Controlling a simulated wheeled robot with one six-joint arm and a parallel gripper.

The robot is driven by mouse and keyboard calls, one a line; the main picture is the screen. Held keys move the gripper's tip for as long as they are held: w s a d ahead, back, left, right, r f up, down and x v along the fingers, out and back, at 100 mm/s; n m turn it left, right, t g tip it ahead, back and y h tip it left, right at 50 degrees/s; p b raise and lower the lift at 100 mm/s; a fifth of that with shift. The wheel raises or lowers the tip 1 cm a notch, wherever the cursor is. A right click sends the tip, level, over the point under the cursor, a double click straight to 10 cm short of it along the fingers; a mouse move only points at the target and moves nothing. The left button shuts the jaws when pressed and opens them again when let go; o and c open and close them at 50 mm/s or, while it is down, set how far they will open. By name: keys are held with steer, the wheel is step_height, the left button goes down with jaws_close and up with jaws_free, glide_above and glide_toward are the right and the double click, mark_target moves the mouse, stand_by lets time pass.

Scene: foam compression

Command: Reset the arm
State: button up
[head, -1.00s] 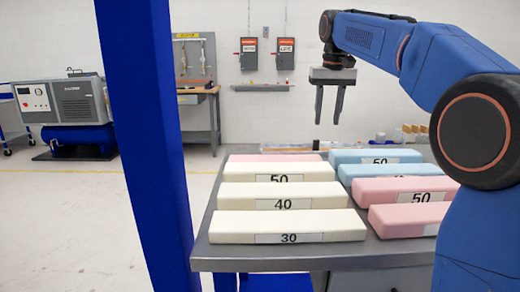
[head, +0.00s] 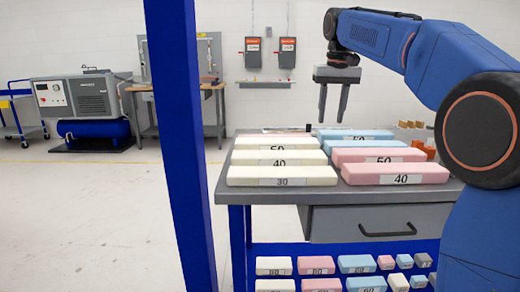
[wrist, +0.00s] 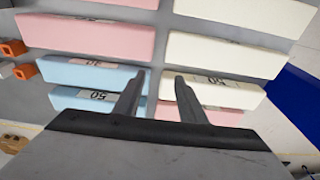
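My gripper (head: 333,103) hangs from my blue arm with its fingers pointing down, above the back part of the table. Its two fingers are apart with nothing between them. In the wrist view my gripper (wrist: 158,85) is also empty, over the gap between two columns of foam blocks. The left column in the head view has cream blocks, the front one a cream block marked 30 (head: 282,176). The right column has a pink block marked 40 (head: 395,173) in front and a light blue block (head: 355,134) at the back.
The foam blocks lie on a grey table (head: 460,190) with a drawer (head: 375,223). Smaller foam blocks fill a lower blue shelf (head: 300,250). A blue post (head: 180,150) stands at left. Small orange pieces (head: 418,146) lie at the table's right. Open floor (head: 80,220) spreads left.

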steer(key=shift+t, duration=0.4)
steer(key=s+d+f, duration=0.1)
steer(key=s, duration=0.3)
steer(key=s+d+f, duration=0.1)
steer(key=s, duration=0.3)
steer(key=s+d+f, duration=0.1)
steer(key=s+f, duration=0.1)
steer(key=s, duration=0.2)
steer(key=s+d+f+t, duration=0.1)
steer(key=s+d+f, duration=0.1)
steer(key=s+f, duration=1.1)
steer(key=s+d+f+t, duration=0.1)
steer(key=s+d+f, duration=0.1)
steer(key=s+f, duration=1.1)
steer(key=s, duration=0.2)
steer(key=shift+s+f, duration=0.3)
steer(key=shift+f, duration=0.05)
